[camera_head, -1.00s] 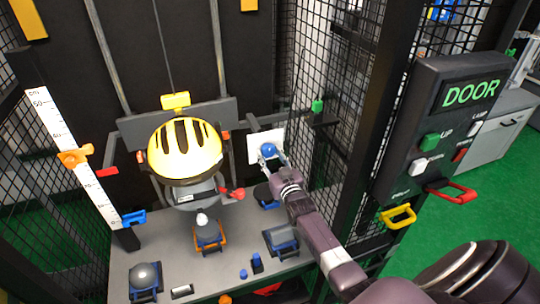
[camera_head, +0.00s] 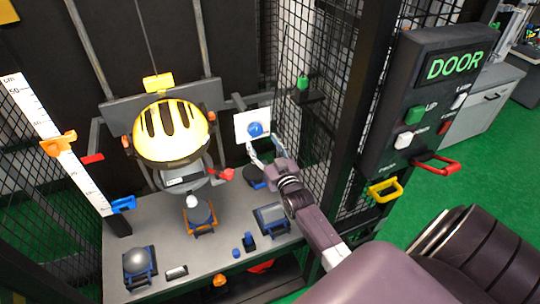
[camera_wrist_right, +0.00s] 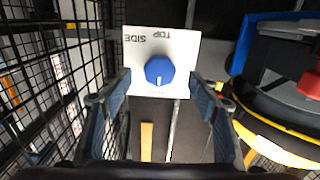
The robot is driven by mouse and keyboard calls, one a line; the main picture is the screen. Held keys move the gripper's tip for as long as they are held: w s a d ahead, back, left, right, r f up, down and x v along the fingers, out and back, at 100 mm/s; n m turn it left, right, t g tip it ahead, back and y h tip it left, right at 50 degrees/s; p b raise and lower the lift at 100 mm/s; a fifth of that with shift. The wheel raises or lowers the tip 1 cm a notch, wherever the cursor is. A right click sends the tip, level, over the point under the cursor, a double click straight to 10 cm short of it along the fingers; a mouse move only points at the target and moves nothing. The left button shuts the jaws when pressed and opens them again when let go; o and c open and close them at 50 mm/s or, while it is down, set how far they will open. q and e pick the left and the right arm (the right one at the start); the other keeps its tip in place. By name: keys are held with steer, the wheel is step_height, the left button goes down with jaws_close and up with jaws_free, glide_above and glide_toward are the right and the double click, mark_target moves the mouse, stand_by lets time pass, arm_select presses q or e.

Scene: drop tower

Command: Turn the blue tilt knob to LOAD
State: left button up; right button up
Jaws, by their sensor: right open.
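The blue tilt knob (camera_head: 255,129) sits on a white plate (camera_head: 240,125) at the back right of the tower. In the right wrist view the knob (camera_wrist_right: 159,70) is ahead, its white mark pointing down in the picture. The plate (camera_wrist_right: 185,45) there reads SIDE and TOP; smaller lettering under the knob is not legible. My right gripper (camera_head: 264,148) is open and empty, just short of the knob. In the wrist view its fingers (camera_wrist_right: 158,92) are spread to either side, below the knob and apart from it. My left gripper is not in view.
A yellow helmet (camera_head: 171,131) hangs left of the knob, with a red handle (camera_head: 227,174) nearby. Black mesh (camera_head: 300,45) stands close on the right. The DOOR panel (camera_head: 430,100) is further right. Several anvils and small parts stand on the grey bench (camera_head: 150,235).

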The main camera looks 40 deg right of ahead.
steer(key=v, duration=0.6)
steer(key=shift+s, duration=0.35)
steer(key=shift+f, duration=0.1)
steer(key=s+a+f+n+g+y, duration=0.1)
steer(key=s+a+f+g, duration=0.3)
steer(key=f, duration=0.6)
steer(key=s+a+f+g+y, duration=0.1)
steer(key=s+a+f, duration=0.3)
steer(key=f, duration=0.7)
steer(key=s+a+f+n+g+y, duration=0.1)
steer(key=s+a+f+g, duration=0.1)
steer(key=s+f, duration=0.6)
steer(key=s+a+f+n+g, duration=0.1)
steer(key=s+a+f+g, duration=0.1)
steer(key=s+f, duration=0.4)
steer(key=s+a+f+n+g+y, duration=0.1)
steer(key=s+f+g, duration=0.3)
steer(key=s, duration=1.2)
steer(key=s+a+f+n+g, duration=0.1)
steer(key=s+a+f+g, duration=0.2)
steer(key=s+f, duration=0.7)
steer(key=shift+s+a+f, duration=0.15)
steer(key=shift+s+a, duration=0.2)
steer(key=shift+s, duration=0.35)
